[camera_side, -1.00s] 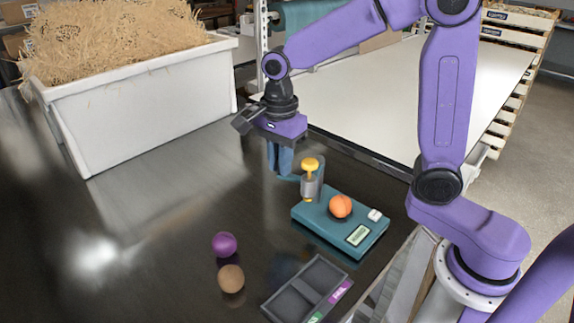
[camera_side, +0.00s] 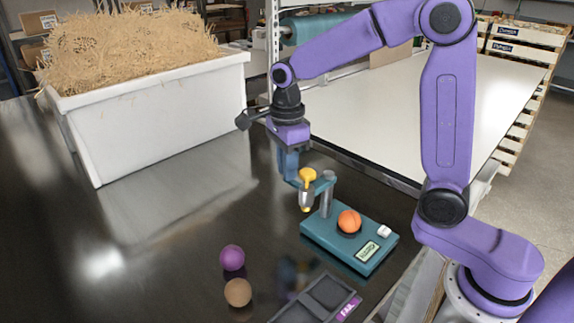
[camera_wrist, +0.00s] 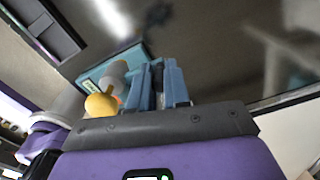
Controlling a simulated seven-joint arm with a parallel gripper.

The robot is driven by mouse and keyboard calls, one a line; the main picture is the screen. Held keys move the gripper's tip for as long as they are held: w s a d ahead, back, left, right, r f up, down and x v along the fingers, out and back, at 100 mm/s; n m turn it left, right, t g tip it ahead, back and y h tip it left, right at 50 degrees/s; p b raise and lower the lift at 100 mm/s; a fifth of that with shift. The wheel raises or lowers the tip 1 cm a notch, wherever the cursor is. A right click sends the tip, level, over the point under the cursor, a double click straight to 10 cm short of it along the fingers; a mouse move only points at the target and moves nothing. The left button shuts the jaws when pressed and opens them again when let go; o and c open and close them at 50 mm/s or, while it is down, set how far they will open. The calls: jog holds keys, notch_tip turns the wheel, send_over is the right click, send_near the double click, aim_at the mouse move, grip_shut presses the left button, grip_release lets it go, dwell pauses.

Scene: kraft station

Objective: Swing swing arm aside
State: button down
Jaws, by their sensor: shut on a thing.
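The teal test device (camera_side: 350,241) sits on the dark table with an orange ball (camera_side: 349,221) on it. Its grey post (camera_side: 327,196) stands at the back left corner. The swing arm (camera_side: 321,185) is a teal bar reaching left from the post top, with a yellow-knobbed, yellow-tipped plunger (camera_side: 306,190) hanging beside the device, clear of the ball. My gripper (camera_side: 290,179) points down and is shut on the bar's outer end. In the wrist view, my blue fingers (camera_wrist: 158,70) are beside the yellow knob (camera_wrist: 102,105), and the ball is mostly hidden.
A purple ball (camera_side: 232,258) and a brown ball (camera_side: 238,292) lie at the front. A dark tray (camera_side: 312,305) with a FAIL label is at the front right. A white bin (camera_side: 170,120) of straw stands at the back left. The table's middle left is clear.

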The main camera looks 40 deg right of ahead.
jog(key=shift+w+d, duration=0.1)
jog(key=shift+d, duration=0.05)
jog(key=c, duration=1.1)
grip_release()
notch_tip(320, 180, up, 18)
jog(key=shift+f, duration=0.25)
